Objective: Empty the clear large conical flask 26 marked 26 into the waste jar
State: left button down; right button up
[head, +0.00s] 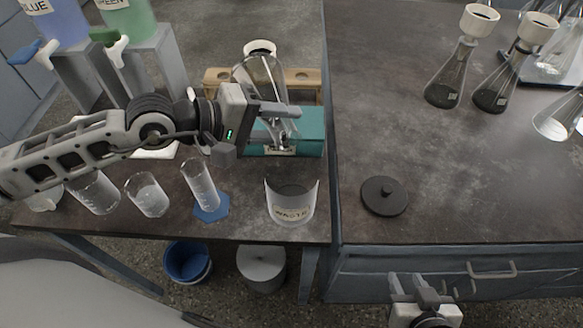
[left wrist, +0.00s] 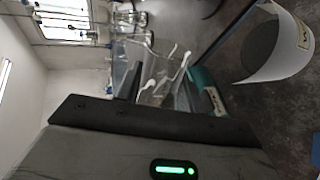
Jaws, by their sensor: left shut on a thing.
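My left gripper (head: 284,124) is shut on a clear conical flask (head: 262,72) above the back of the left table. The gripper hides part of the flask, and I cannot read its mark or see its contents clearly. The glass also shows blurred at the jaws in the left wrist view (left wrist: 152,78). The waste jar (head: 292,206), open-topped with a WASTE label, stands near the table's front edge, below the gripper in the picture and apart from it. My right gripper (head: 421,290) is open and empty in front of the right bench's drawers.
A black lid (head: 385,196) lies on the right bench. A teal box (head: 312,128) and wooden rack (head: 304,78) are behind the jar. A cylinder (head: 200,184) and beakers (head: 148,196) stand left of it. Flasks with funnels (head: 480,20) stand at back right.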

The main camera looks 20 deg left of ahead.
pick_arm(q)
jog(key=shift+s+d+f+m+t+b, duration=0.15)
jog(key=shift+f+m+t+b, duration=0.3)
jog(key=shift+m+b, duration=0.15)
dwell(2.1)
